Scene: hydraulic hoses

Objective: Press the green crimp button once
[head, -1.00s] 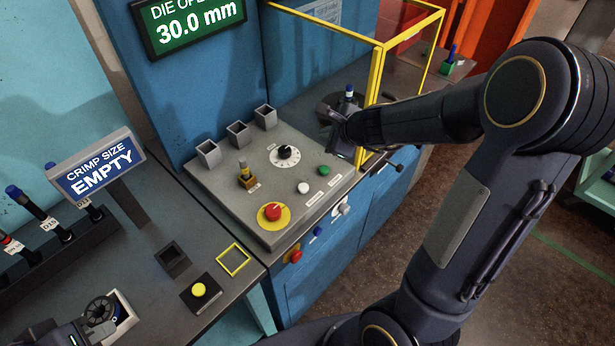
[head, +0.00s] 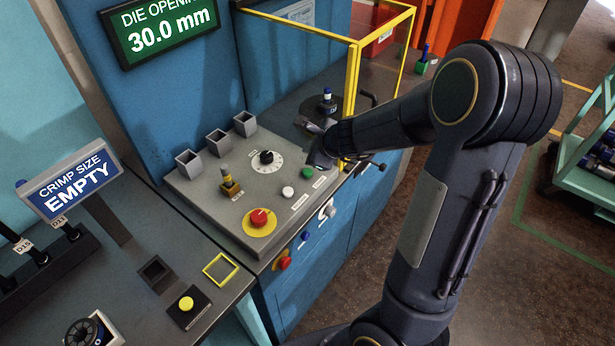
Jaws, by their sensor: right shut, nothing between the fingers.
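The green button (head: 307,173) is a small round cap near the right front edge of the grey sloped control panel (head: 216,205). My right gripper (head: 319,161) is shut and empty. It points down just above and behind the green button, close to it in the picture. I see a small gap between them, though the height of the fingertips over the panel is hard to judge. The button's top is uncovered. My left gripper is not in view.
A white button (head: 288,193), a black dial (head: 267,157) and a red stop button (head: 259,218) on a yellow disc share the panel. Yellow guard posts (head: 352,90) stand close behind my right wrist. The display (head: 165,25) reads 30.0 mm.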

